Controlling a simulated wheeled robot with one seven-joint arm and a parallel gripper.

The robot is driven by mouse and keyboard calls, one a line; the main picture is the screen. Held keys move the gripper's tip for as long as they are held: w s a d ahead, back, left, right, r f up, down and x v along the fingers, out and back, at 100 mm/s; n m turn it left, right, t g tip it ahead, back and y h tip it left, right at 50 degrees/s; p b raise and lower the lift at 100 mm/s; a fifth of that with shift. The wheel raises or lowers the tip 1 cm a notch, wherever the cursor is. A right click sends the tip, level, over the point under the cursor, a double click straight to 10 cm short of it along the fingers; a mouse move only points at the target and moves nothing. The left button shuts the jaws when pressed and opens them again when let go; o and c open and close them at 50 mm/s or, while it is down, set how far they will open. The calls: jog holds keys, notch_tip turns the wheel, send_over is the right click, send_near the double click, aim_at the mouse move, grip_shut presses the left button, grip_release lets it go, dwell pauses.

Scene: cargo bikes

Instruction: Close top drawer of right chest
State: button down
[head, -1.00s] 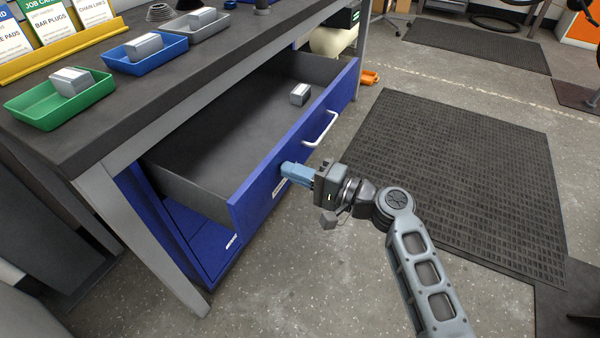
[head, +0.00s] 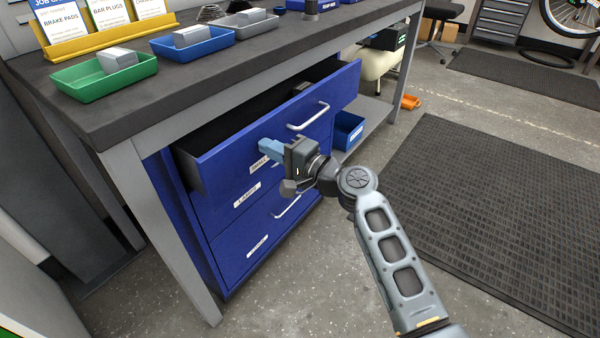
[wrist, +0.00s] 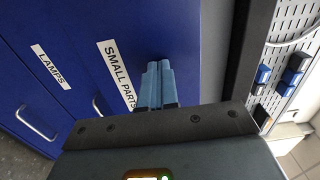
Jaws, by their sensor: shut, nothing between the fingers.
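The blue top drawer (head: 250,140) of the chest under the workbench is partly open. Its front stands out from the chest and a dark strip of its inside shows. It has a silver handle (head: 308,117) and a label that reads SMALL PARTS in the wrist view (wrist: 117,75). My gripper (head: 268,148) is shut and empty. Its light blue fingertips are at the drawer front, left of the handle and by the label, and appear to touch it. The fingers also show in the wrist view (wrist: 157,85). The lower drawer labelled LAMPS (head: 236,208) is shut.
The grey workbench top (head: 190,70) overhangs the drawer and carries a green tray (head: 105,84), a blue tray (head: 190,47) and a grey tray (head: 250,28). A bench leg (head: 170,235) stands left of the chest. A blue bin (head: 347,130) sits at the right. Floor in front is clear, with a mat (head: 480,200).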

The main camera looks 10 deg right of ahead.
jog(key=b+x, duration=0.2)
jog(key=x, duration=0.2)
jog(key=b+x, duration=0.2)
jog(key=x, duration=0.2)
jog(key=shift+a+f, duration=0.1)
jog(key=shift+f, duration=0.15)
jog(key=shift+w+a+r+b, duration=0.1)
jog(key=shift+w+a+b, duration=0.3)
jog(key=shift+w, duration=0.1)
jog(key=shift+a+r, duration=0.15)
jog(key=shift+r, duration=0.15)
